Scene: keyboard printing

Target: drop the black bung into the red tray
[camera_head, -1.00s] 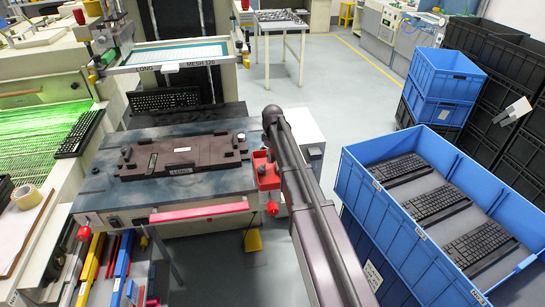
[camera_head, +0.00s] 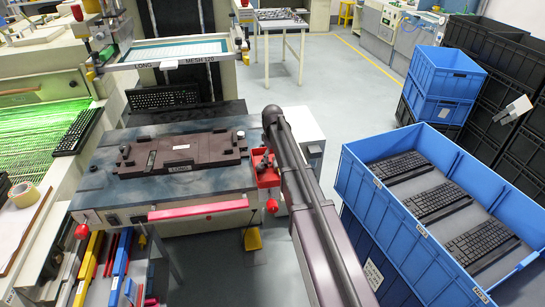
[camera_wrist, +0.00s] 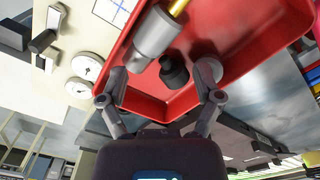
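The red tray (camera_wrist: 240,100) fills the upper middle of the wrist view. In the head view the tray (camera_head: 268,181) sits at the right end of the blue-grey worktable, partly hidden by my arm. The black bung (camera_wrist: 174,71) shows within the tray's outline in the wrist view; whether it touches the floor cannot be told. My gripper (camera_wrist: 163,76) is open, its two fingers spread on either side of the bung with gaps between. In the head view my arm hides most of the gripper, and the bung cannot be made out.
A grey cylinder with a yellow rod (camera_wrist: 152,32) lies in the tray beside the bung. A dark fixture plate (camera_head: 180,153) lies on the worktable left of the tray. A blue crate (camera_head: 400,205) with several keyboards stands to the right. Grey floor lies beyond.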

